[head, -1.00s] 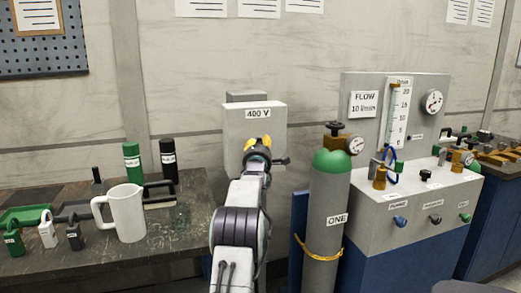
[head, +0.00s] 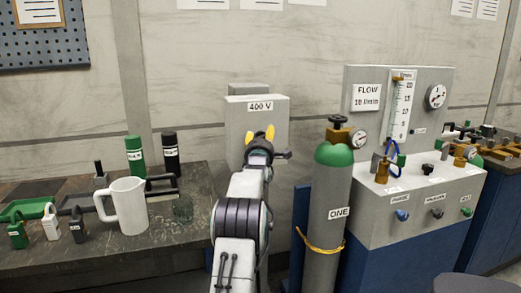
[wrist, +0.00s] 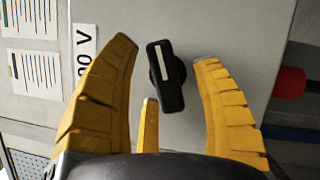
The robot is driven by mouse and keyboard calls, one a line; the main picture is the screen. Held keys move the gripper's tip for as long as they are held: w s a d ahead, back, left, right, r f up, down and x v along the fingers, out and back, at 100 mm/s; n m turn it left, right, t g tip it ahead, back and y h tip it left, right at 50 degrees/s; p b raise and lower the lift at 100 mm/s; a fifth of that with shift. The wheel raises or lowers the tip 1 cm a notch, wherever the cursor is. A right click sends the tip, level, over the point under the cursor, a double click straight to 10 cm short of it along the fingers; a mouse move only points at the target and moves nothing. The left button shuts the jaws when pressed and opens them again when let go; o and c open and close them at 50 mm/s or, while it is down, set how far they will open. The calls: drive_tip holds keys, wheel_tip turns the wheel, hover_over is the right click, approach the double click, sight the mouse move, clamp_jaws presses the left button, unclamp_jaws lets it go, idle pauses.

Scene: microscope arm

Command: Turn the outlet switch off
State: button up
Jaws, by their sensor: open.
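The outlet switch (wrist: 165,76) is a black rotary knob with a white line on its handle. In the wrist view it sits on the face of a grey box (wrist: 205,25), with its handle close to upright in the picture, slightly tilted. My gripper (wrist: 165,52) is open, its yellow fingers on either side of the knob and apart from it in the picture. A third yellow finger shows below. In the head view, the box (head: 237,122) carries a "400 V" label, and my gripper (head: 260,135) is in front of it, hiding the knob.
A green-topped cylinder (head: 330,205) marked "ONE" stands close right of my arm. A grey flow panel (head: 365,225) is beyond it. On the left bench are a white mug (head: 128,207), bottles (head: 134,155) and padlocks (head: 50,223).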

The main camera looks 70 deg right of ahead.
drive_tip(key=v, duration=1.1)
drive_tip(key=shift+a, duration=0.25)
drive_tip(key=shift+c, duration=0.2)
